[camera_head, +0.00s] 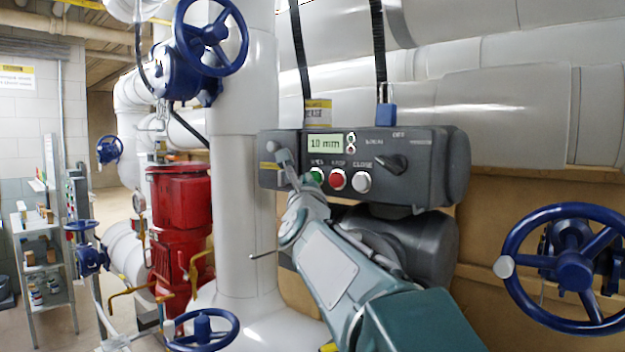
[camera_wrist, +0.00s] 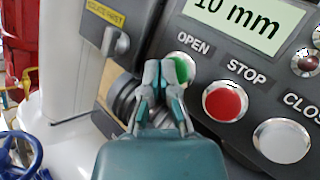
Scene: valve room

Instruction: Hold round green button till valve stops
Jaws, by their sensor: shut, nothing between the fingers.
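The round green button (camera_head: 317,175) is the left one in a row on the dark grey valve control box (camera_head: 436,170), under the label OPEN. In the wrist view, the green button (camera_wrist: 181,68) is partly hidden by my fingertips. My gripper (camera_wrist: 161,70) is shut and empty, its tips at the left side of the green button. I cannot tell whether they touch it. In the head view, my gripper (camera_head: 288,165) reaches up to the box from below. The display (camera_head: 325,144) reads 10 mm.
A red STOP button (camera_wrist: 225,101) and a silver CLOSE button (camera_wrist: 282,140) sit right of the green one. A black selector knob (camera_head: 391,163) is further right. A blue handwheel (camera_head: 565,265) stands at right, and a white vertical pipe (camera_head: 236,220) at left.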

